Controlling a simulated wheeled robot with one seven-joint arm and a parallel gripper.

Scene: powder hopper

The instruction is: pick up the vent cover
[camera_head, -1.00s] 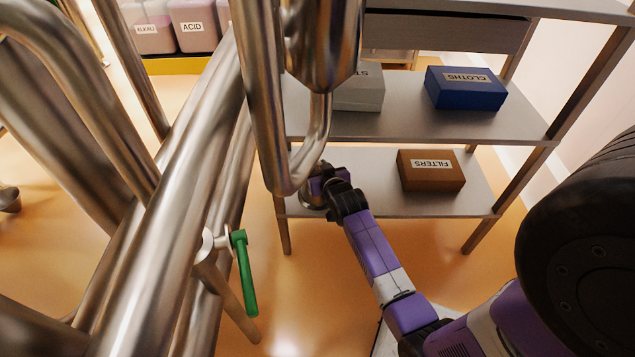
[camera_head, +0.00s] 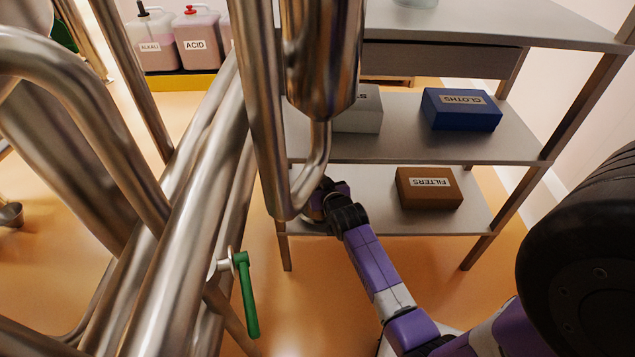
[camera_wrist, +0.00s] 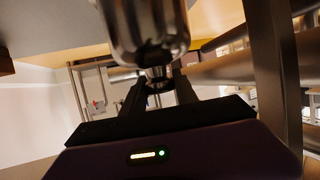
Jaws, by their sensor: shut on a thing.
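A shiny rounded metal piece (camera_wrist: 145,28), which looks like the vent cover, fills the top middle of the wrist view and narrows to a short neck. My gripper (camera_wrist: 159,82) has its two dark fingers on either side of that neck, closed on it. In the head view, my gripper (camera_head: 327,192) is by the lower bend of a steel pipe, in front of the lower shelf. Only a small bit of the metal piece (camera_head: 313,211) shows there; the pipe hides the rest.
Thick steel pipes (camera_head: 190,230) fill the left, with a green valve handle (camera_head: 246,290). ALKALI and ACID jugs (camera_head: 200,40) stand at the back left.

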